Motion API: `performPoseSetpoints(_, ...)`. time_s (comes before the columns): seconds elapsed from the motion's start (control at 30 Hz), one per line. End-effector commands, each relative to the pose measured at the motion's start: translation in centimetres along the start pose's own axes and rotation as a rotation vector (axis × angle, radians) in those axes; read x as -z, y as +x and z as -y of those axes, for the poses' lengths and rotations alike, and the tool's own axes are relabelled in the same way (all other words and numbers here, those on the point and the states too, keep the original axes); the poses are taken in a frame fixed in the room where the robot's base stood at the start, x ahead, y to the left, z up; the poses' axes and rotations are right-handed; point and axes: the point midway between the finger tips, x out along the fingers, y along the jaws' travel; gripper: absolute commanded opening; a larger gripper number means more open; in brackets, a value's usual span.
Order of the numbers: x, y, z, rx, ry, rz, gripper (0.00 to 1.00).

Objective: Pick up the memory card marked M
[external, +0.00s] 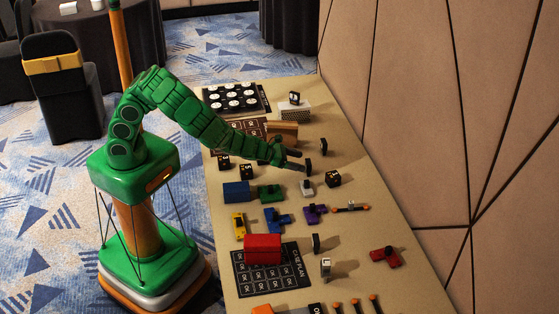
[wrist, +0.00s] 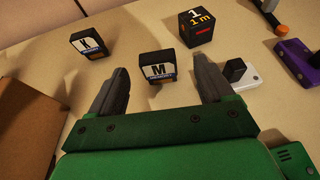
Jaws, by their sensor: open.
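The memory card marked M (wrist: 157,68) stands upright on the table in the wrist view, dark with a pale label and a blue strip. It is just beyond and between the spread fingers of my gripper (wrist: 158,88). My gripper is open and empty. In the external view my gripper (external: 299,160) is low over the table, with a dark upright card (external: 308,166) at its fingertips. A second similar card, marked N (wrist: 90,43), stands to the left in the wrist view. It is apart from my fingers.
A black cube marked 1 m (wrist: 197,29) stands behind the M card to the right. A white block with a black knob (wrist: 240,75) is right of my right finger. A brown block (wrist: 28,120) lies left of my gripper. A panelled wall (external: 430,100) borders the table.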

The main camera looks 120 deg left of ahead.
Motion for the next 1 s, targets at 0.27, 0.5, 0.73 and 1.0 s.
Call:
performPoseSetpoints(0.27, -0.1, 1.9, 0.0, 0.001, -0.004, 0.002, 0.81)
performPoseSetpoints(0.5, 0.2, 2.9, -0.1, -0.001, -0.005, 0.001, 0.81)
performPoseSetpoints(0.73, 0.8, 5.2, -0.4, -0.001, -0.008, 0.000, 0.81)
performPoseSetpoints(1.0, 0.9, 7.1, -0.3, 0.000, -0.005, 0.000, 0.81)
